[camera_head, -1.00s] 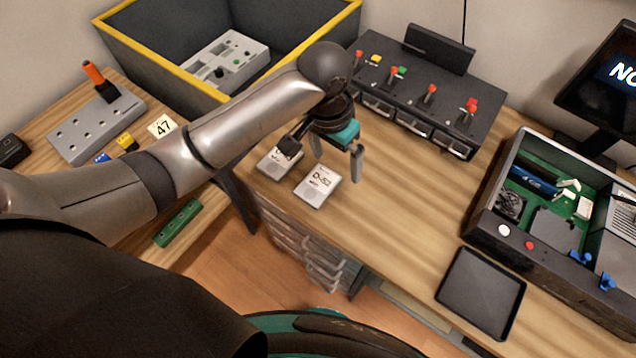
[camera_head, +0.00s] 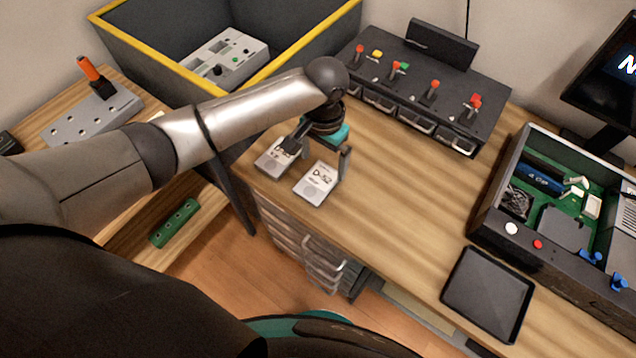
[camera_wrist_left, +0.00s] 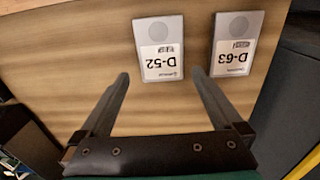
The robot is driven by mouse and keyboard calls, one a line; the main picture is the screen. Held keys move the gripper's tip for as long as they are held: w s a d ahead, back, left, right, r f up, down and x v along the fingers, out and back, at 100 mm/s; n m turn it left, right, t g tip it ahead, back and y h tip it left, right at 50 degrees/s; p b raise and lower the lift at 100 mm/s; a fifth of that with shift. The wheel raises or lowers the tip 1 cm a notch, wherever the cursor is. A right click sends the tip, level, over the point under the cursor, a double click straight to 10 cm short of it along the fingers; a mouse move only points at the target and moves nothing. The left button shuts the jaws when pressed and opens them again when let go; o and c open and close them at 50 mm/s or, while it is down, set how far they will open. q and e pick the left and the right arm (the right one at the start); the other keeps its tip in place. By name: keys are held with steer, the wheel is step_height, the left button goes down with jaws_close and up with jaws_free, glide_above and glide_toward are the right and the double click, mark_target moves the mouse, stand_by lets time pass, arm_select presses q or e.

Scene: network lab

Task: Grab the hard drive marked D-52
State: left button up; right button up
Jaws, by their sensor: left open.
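The hard drive marked D-52 (camera_head: 316,181) lies flat on the wooden table near its front edge. In the left wrist view, the D-52 drive (camera_wrist_left: 158,46) lies ahead of the open fingers, between their lines. A second drive (camera_head: 273,158) lies to its left, partly covered by a finger in the head view; the left wrist view shows it marked D-63 (camera_wrist_left: 236,44). My left gripper (camera_head: 318,158) is open and empty above the table by the two drives. It also shows in the left wrist view (camera_wrist_left: 165,85). My right gripper is not seen.
A black drive dock (camera_head: 420,95) with coloured switches stands behind the gripper. An open computer case (camera_head: 490,215) and a black tray (camera_head: 487,292) are on the right. A grey bin with a yellow rim (camera_head: 300,60) stands at the back left. The table's middle is clear.

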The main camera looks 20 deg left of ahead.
mark_target(322, 177)
arm_select(q)
step_height(322, 177, down, 5)
steer(key=shift+a+f+b, duration=0.1)
steer(key=shift+f+b, duration=0.05)
steer(key=shift+b, duration=0.7)
steer(key=c, duration=1.3)
